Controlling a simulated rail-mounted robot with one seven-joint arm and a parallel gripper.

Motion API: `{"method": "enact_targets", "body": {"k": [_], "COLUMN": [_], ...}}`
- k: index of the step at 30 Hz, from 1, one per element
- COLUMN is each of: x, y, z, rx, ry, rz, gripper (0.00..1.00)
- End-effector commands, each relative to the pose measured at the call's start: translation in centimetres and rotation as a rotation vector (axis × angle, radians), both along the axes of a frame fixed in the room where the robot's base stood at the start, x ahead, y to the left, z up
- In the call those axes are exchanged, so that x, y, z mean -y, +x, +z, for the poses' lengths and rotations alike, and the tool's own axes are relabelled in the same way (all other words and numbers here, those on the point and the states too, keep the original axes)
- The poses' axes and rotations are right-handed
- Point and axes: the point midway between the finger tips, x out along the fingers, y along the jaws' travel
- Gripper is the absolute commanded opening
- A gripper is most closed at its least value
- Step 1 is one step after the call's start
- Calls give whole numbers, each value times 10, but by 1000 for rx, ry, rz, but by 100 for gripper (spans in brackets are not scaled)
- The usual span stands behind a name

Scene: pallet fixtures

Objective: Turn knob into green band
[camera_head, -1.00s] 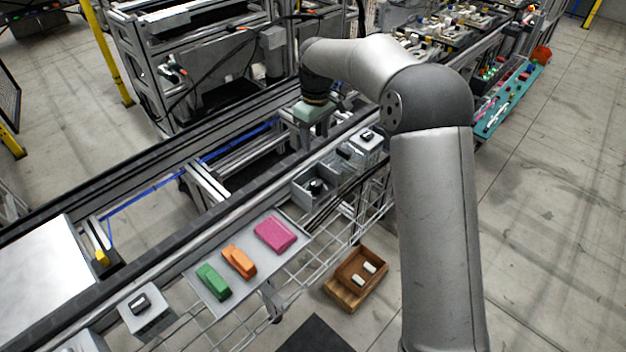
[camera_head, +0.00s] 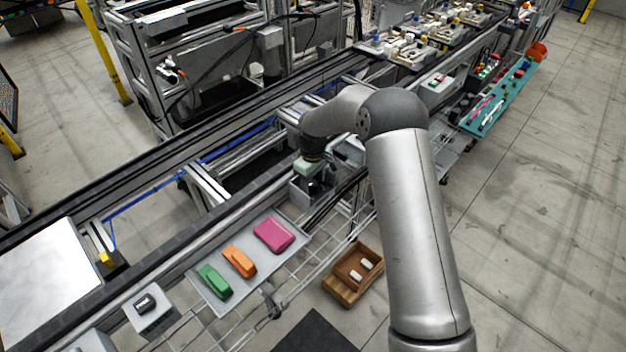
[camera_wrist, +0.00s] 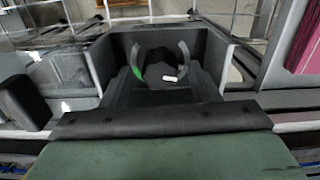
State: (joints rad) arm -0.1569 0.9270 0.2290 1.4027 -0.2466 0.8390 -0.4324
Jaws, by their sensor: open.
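A dark round knob (camera_wrist: 160,70) with a small white mark sits inside an open grey box (camera_wrist: 220,50). A pale arc partly surrounds the knob, with a green band (camera_wrist: 137,72) on its left part in the wrist view. The white mark lies at the knob's lower right, away from the green band. My gripper (camera_head: 312,179) is over this box in the head view, pointing down and open. The knob lies straight ahead of it in the wrist view; whether they touch, I cannot tell.
A grey tray with green (camera_head: 214,282), orange (camera_head: 239,261) and pink (camera_head: 273,235) blocks lies to the left. A box with a dark knob (camera_head: 145,303) stands farther left. A wooden bin (camera_head: 353,275) with white pieces is below. A dark block (camera_wrist: 25,102) stands left of the grey box.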

Motion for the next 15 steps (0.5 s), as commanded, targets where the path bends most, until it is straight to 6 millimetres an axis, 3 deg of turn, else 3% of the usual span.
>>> {"method": "enact_targets", "body": {"k": [11,15], "x": [0,0], "y": [0,0], "z": [-7,-7], "rx": [0,0], "ry": [0,0], "rz": [0,0], "gripper": [55,19]}}
